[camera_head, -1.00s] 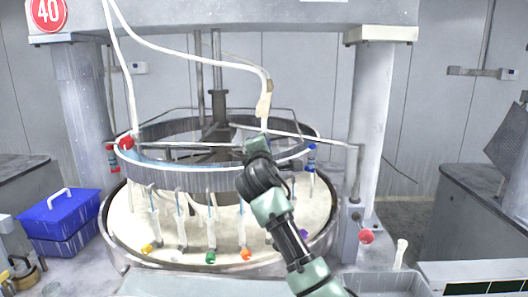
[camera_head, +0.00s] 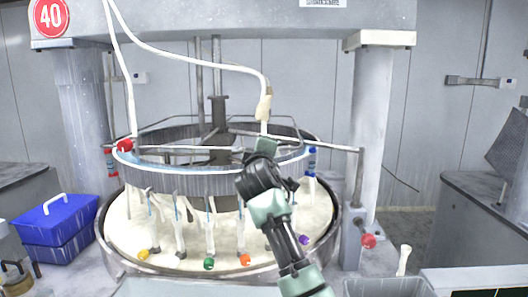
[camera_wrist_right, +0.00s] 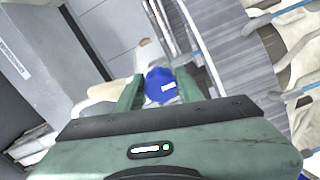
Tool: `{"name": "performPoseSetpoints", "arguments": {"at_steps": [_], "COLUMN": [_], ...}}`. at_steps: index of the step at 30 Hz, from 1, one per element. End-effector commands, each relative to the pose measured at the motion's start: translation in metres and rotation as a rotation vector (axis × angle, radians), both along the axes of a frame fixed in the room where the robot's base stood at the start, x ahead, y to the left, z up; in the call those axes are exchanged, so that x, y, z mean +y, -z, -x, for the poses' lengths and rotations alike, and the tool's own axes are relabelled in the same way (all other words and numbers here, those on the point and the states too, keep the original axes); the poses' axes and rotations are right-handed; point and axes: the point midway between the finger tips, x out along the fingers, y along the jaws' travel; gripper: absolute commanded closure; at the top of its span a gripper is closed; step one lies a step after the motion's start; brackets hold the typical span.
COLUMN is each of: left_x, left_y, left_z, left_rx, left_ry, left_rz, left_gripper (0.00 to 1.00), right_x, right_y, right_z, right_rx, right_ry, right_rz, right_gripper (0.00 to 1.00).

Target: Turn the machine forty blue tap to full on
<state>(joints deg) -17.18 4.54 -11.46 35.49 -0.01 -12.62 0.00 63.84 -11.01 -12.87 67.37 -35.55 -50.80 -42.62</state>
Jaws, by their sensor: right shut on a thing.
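The machine forty sign (camera_head: 49,15) is a red disc with a white 40 at the upper left in the head view. The blue tap (camera_wrist_right: 157,80) is a round blue knob with a white mark in the right wrist view. It sits between the two green fingers of my right gripper (camera_wrist_right: 160,90), which is shut on it. In the head view my right gripper (camera_head: 264,147) is at the ring's near right side, below the white hose's beige end (camera_head: 263,108), and hides the tap there. My left gripper is not in view.
A red tap (camera_head: 124,146) is at the ring's left. Blue fittings (camera_head: 312,158) stand right of my gripper. Several coloured taps, including a green one (camera_head: 209,263), hang over the pale platen. A blue box (camera_head: 58,222) is at left, a grey bin (camera_head: 388,287) at lower right.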

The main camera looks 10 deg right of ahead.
Motion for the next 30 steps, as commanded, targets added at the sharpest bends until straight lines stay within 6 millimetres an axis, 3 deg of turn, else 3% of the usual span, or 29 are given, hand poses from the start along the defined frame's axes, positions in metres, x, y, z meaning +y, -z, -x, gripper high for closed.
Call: {"name": "performPoseSetpoints", "arguments": {"at_steps": [12,13,15,25,30], "left_x": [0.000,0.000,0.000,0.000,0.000], "left_y": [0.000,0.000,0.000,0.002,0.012], "left_z": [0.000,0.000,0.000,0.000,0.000], "left_rx": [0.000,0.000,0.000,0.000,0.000], "left_ry": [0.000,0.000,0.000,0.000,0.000], "left_rz": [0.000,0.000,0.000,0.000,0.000], "left_gripper": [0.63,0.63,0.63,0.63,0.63], "right_x": [0.000,0.000,0.000,0.001,0.004], "right_y": [0.002,0.002,0.002,0.001,0.003], "right_z": [0.000,0.000,0.000,0.002,0.017], "right_rx": [0.002,0.002,0.002,-0.001,-0.003], "right_ry": [0.000,0.000,0.000,0.000,-0.002], "right_rz": [-0.010,-0.009,-0.009,-0.007,-0.008], "right_gripper": [1.00,0.55,0.41,0.41,0.41]}}
